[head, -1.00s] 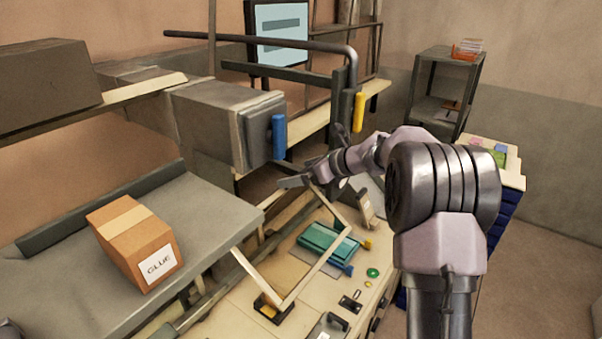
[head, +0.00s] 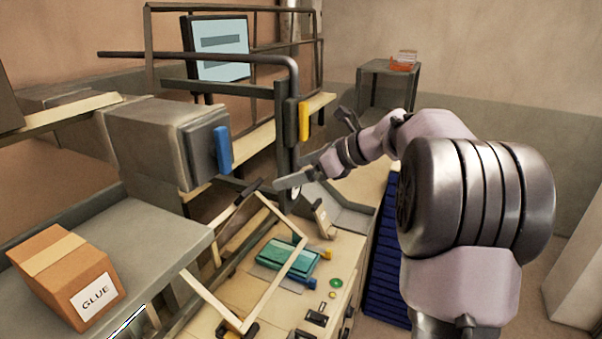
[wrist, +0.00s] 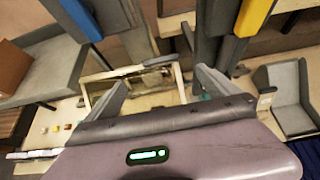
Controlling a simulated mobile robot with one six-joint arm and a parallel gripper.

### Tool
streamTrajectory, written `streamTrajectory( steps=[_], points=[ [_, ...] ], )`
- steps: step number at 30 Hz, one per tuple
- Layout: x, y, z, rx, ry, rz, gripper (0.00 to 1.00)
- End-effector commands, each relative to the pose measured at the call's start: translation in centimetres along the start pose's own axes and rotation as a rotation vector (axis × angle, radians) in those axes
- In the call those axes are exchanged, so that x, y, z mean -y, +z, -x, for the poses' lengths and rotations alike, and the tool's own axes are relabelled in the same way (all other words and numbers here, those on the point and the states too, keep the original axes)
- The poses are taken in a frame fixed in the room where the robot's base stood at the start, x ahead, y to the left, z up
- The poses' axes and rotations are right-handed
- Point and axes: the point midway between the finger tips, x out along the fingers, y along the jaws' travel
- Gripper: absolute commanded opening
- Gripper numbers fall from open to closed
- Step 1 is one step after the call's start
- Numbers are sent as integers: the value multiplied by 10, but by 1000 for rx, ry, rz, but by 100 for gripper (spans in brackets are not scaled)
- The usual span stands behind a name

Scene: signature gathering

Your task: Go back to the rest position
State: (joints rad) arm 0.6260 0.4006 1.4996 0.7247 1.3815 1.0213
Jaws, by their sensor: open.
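My gripper (head: 284,186) is at the end of my outstretched arm, above the back end of a tilted wooden frame (head: 272,206) on the workbench. In the wrist view my gripper's two fingers (wrist: 155,88) stand wide apart with nothing between them. The wooden frame also shows beyond the fingers in the wrist view (wrist: 100,76). My arm is bent at the elbow and reaches from the right side of the head view toward the bench.
A teal stack (head: 287,258) lies on the bench by the frame. A glue box (head: 68,275) sits on the grey surface at left. A shelf (head: 387,70) stands at the back.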

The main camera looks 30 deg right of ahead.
Motion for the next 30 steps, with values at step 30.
streamTrajectory(
  steps=[30],
  points=[
    [-278,-41,48,-404,232,1508,100]
  ],
)
